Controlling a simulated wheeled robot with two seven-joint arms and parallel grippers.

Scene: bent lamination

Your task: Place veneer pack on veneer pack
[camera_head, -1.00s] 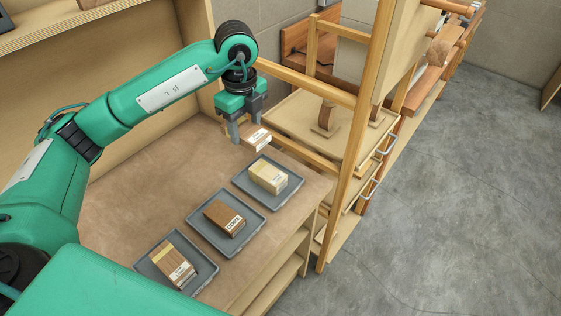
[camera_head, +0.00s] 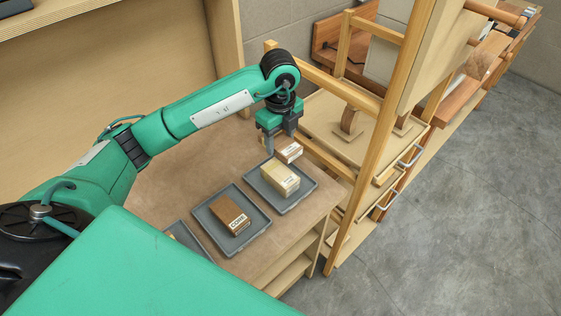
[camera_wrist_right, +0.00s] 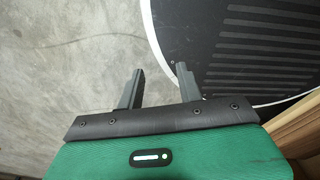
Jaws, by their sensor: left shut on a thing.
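My left gripper (camera_head: 280,143) points down and is shut on a small pale veneer pack (camera_head: 291,151) with a white label. The held pack is just behind a pale yellow veneer pack (camera_head: 281,178) that lies in the far grey tray (camera_head: 303,196). From this angle I cannot tell how high the held pack hangs. A brown veneer pack (camera_head: 230,214) with a white label lies in the middle grey tray (camera_head: 205,228). My right gripper (camera_wrist_right: 160,84) is open and empty in the right wrist view, above a grey floor.
A third grey tray (camera_head: 198,244) is mostly hidden behind my green body at the lower left. A wooden rack (camera_head: 350,190) with shelves and drawers stands right of the bench (camera_head: 160,190). The bench behind the trays looks clear.

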